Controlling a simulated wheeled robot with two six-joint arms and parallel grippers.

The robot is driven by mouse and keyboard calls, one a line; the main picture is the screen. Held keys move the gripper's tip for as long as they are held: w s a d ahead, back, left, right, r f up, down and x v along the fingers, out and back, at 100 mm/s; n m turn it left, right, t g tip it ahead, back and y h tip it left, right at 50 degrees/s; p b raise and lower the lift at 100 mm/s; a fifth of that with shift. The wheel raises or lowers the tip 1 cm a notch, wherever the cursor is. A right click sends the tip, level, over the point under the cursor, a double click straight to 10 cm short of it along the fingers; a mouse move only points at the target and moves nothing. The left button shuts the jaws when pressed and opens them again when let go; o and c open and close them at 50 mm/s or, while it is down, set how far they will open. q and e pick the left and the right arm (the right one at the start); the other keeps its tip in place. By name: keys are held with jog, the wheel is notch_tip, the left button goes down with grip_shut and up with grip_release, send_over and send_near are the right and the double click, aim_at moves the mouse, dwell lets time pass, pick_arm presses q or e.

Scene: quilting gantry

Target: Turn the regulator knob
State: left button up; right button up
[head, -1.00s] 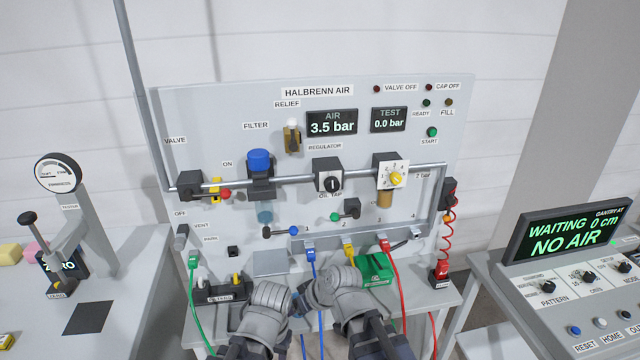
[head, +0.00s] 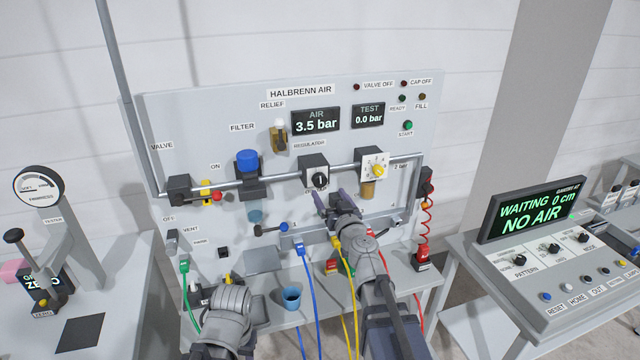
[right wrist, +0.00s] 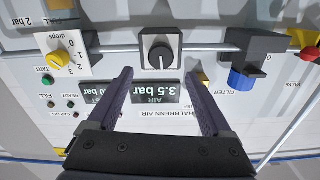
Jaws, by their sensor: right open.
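The regulator knob (head: 320,179) is a black round knob on a dark block on the grey panel. In the upside-down right wrist view, the knob (right wrist: 160,57) carries a white pointer line. My right gripper (head: 332,199) is open and empty, just below and in front of the knob in the head view. In the right wrist view, its two purple fingers (right wrist: 158,77) are spread, with the knob between and beyond their tips. I see no contact. The AIR display (head: 316,121) reads 3.5 bar. My left arm is low at the front; its jaws are hidden.
A yellow dial (head: 378,170) sits right of the regulator, and the blue-topped filter (head: 247,162) left of it. The relief valve (head: 279,137) is above left. Coloured hoses hang below. A blue cup (head: 291,299) stands on the bench ledge. The gantry console (head: 530,214) is at right.

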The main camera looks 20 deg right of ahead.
aim_at(321, 181)
jog(key=w, duration=0.7)
jog(key=shift+w+a, duration=0.2)
jog(key=shift+w, duration=0.05)
jog(key=shift+s, duration=0.1)
grip_shut()
